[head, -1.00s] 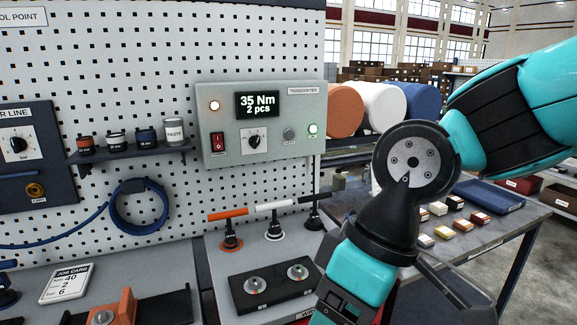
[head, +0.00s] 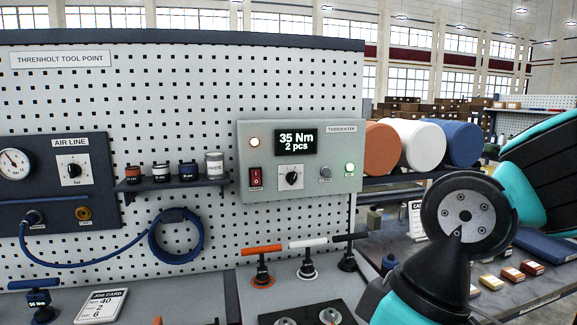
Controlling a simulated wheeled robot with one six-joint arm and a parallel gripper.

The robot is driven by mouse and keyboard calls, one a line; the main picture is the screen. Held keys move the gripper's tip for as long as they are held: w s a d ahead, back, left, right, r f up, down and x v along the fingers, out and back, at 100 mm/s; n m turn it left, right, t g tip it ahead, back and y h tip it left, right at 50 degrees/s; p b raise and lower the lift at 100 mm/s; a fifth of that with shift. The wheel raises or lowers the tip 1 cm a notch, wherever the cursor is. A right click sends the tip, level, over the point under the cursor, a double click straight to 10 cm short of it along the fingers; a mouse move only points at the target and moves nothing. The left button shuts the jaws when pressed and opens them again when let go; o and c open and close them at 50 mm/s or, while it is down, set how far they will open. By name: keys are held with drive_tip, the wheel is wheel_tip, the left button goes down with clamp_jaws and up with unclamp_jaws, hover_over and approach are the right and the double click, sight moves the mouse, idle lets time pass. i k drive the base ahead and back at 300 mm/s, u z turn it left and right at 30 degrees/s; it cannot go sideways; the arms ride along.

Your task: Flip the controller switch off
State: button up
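The controller (head: 300,160) is a pale grey box on the pegboard, right of centre in the head view. Its display (head: 296,142) reads "35 Nm 2 pcs". The red rocker switch (head: 256,178) sits at its lower left, left of a black and white knob (head: 291,177). My arm shows at the lower right, but my gripper is outside the view. Nothing of mine covers the controller.
Three T-handled tools (head: 307,260) with orange, white and black handles stand below the controller. A shelf of small pots (head: 188,172) is at its left, with a coiled blue hose (head: 176,237) below. Large orange, white and blue rolls (head: 424,145) lie at the right.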

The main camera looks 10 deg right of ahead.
sight(255, 174)
drive_tip(key=u, duration=0.55)
drive_tip(key=k, duration=0.65)
drive_tip(key=u, duration=0.85)
drive_tip(key=i, duration=1.15)
drive_tip(key=z, duration=0.95)
drive_tip(key=i, duration=0.65)
drive_tip(key=z, duration=0.75)
